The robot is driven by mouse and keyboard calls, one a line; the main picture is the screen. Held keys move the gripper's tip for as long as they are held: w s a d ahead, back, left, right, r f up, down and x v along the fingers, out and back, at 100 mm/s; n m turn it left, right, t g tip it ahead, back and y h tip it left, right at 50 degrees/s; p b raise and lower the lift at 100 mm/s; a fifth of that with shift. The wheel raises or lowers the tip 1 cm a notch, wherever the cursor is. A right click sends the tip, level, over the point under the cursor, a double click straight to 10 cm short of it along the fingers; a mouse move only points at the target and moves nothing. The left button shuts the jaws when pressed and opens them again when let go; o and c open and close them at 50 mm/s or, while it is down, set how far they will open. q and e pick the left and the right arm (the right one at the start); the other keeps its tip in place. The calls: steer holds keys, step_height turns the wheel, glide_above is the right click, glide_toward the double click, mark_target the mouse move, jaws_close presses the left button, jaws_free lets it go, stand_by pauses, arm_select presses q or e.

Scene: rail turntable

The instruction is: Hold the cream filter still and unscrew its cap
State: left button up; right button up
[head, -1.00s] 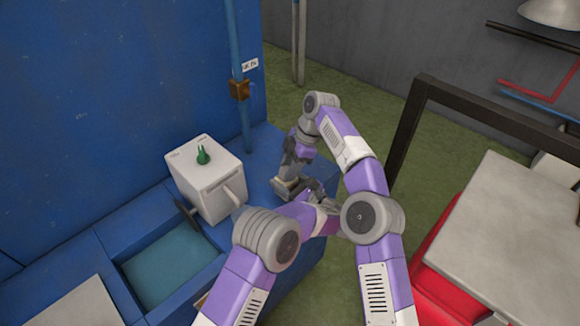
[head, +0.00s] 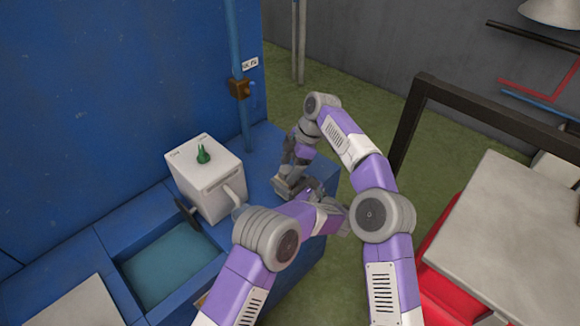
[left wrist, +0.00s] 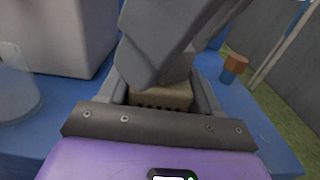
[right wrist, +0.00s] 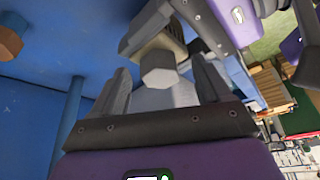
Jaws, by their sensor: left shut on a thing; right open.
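The cream filter (left wrist: 165,97) sits between the fingers of my left gripper (left wrist: 163,86), which is shut on it. In the right wrist view the filter (right wrist: 170,42) is partly covered by the left gripper's fingers. Its pale grey six-sided cap (right wrist: 158,69) faces my right gripper (right wrist: 157,76). The right gripper is open, with one finger on each side of the cap's end; I cannot tell whether they touch it. In the head view both grippers meet over the blue counter, my right one (head: 289,185) at the far side, and the filter is hidden.
A white box (head: 208,180) with a green knob (head: 203,154) and a side spout stands left of the grippers. A recessed teal basin (head: 170,262) lies in front of it. A blue pipe (head: 240,50) with a brown fitting (head: 239,89) rises behind.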

steer(key=m, duration=0.2)
steer(key=m+t, duration=0.1)
steer(key=m, duration=0.1)
steer(key=m+t, duration=0.1)
steer(key=m, duration=0.1)
steer(key=shift+s, duration=0.35)
steer(key=m+t, duration=0.1)
steer(key=m, duration=0.1)
steer(key=m+t+h, duration=0.1)
steer(key=m, duration=0.2)
steer(key=shift+s+a+m, duration=0.2)
steer(key=shift+m, duration=0.1)
steer(key=m, duration=0.1)
steer(key=m+h, duration=0.1)
steer(key=m, duration=0.1)
steer(key=m+t+h, duration=0.1)
steer(key=m, duration=0.1)
steer(key=shift+s+a, duration=0.1)
steer(key=shift+a, duration=0.15)
steer(key=m, duration=0.1)
steer(key=m+h, duration=0.1)
steer(key=m, duration=0.2)
steer(key=shift+a+h, duration=0.25)
steer(key=shift+h, duration=0.15)
steer(key=shift+m+h, duration=0.4)
steer(key=shift+m, duration=0.8)
steer(key=shift+c, duration=0.2)
